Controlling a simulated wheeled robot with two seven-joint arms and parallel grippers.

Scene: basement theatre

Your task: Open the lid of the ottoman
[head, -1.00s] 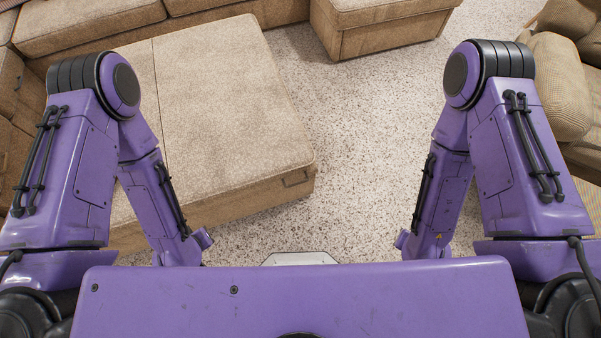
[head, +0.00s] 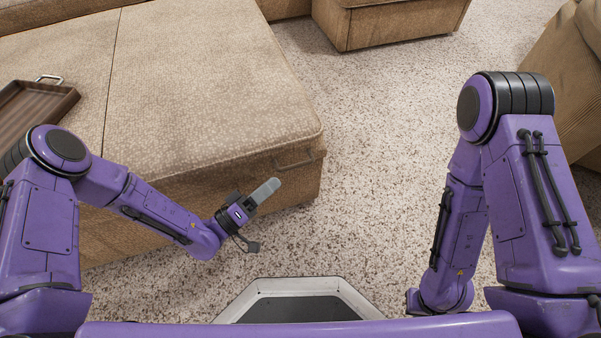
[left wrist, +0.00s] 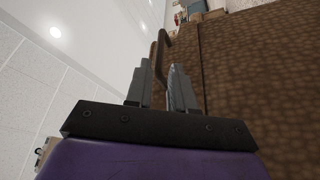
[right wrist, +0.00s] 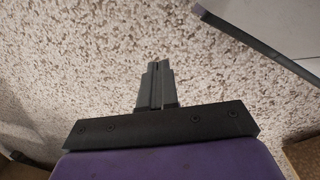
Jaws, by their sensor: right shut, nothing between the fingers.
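The ottoman (head: 215,90) is a wide beige fabric block with a seam across its top, at the left and middle of the head view. Its lid looks closed. A thin handle (head: 293,161) is on its near side, by the right corner; it also shows in the left wrist view (left wrist: 162,50). My left gripper (head: 268,190) is just short of the handle, fingers apart and empty. In the left wrist view the handle stands just beyond the fingertips (left wrist: 161,75), beside the ottoman's brown-looking fabric (left wrist: 255,75). My right gripper (right wrist: 156,70) is shut and empty above the floor.
A wooden tray (head: 35,105) with a metal handle lies on the ottoman's left part. A smaller beige seat block (head: 390,22) stands at the back. A beige seat (head: 565,80) stands at the right. Speckled carpet (head: 385,130) lies clear between them.

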